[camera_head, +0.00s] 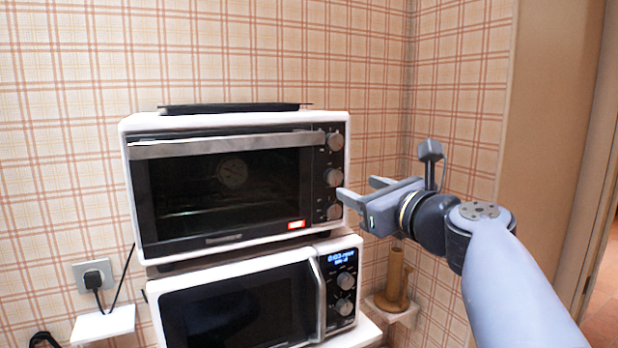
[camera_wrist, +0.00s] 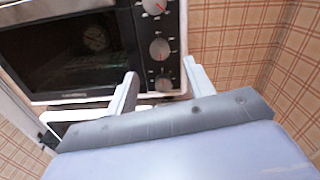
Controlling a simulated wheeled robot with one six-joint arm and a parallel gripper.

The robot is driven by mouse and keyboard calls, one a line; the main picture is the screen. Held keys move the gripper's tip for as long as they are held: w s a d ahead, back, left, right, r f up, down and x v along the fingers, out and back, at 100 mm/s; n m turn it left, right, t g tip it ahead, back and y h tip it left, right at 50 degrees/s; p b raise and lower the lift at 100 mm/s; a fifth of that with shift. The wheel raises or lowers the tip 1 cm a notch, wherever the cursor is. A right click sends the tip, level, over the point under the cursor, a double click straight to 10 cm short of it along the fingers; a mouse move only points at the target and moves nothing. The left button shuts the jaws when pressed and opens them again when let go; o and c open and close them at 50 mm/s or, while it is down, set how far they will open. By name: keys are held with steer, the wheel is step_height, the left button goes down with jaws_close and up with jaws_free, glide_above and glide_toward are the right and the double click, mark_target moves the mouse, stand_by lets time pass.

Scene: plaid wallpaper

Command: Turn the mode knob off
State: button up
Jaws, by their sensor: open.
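A white toaster oven (camera_head: 236,119) with a shut glass door stands on a microwave. Its black panel carries a top knob (camera_head: 336,141), a middle knob (camera_head: 334,177) and a bottom knob (camera_head: 334,211). I cannot read which is the mode knob. In the wrist view, the top knob (camera_wrist: 154,5) and middle knob (camera_wrist: 159,49) show red pointer marks. The bottom knob (camera_wrist: 163,83) appears between my finger tips in that view. My gripper (camera_head: 357,187) is open and empty, just right of the panel near the lower knobs. Contact with any knob cannot be told.
The microwave (camera_head: 165,291) below has a lit display and two knobs. A black tray (camera_head: 235,107) lies on the oven. A brown object (camera_head: 396,275) stands on a small shelf at right. A wall outlet (camera_head: 94,276) is at left. Plaid walls stand behind and right.

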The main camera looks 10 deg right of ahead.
mark_target(336, 179)
steer(key=p+x, duration=0.1)
steer(key=x, duration=0.6)
steer(key=shift+w, duration=0.2)
steer(key=c, duration=1)
steer(key=shift+o, duration=0.2)
steer(key=shift+f, duration=0.1)
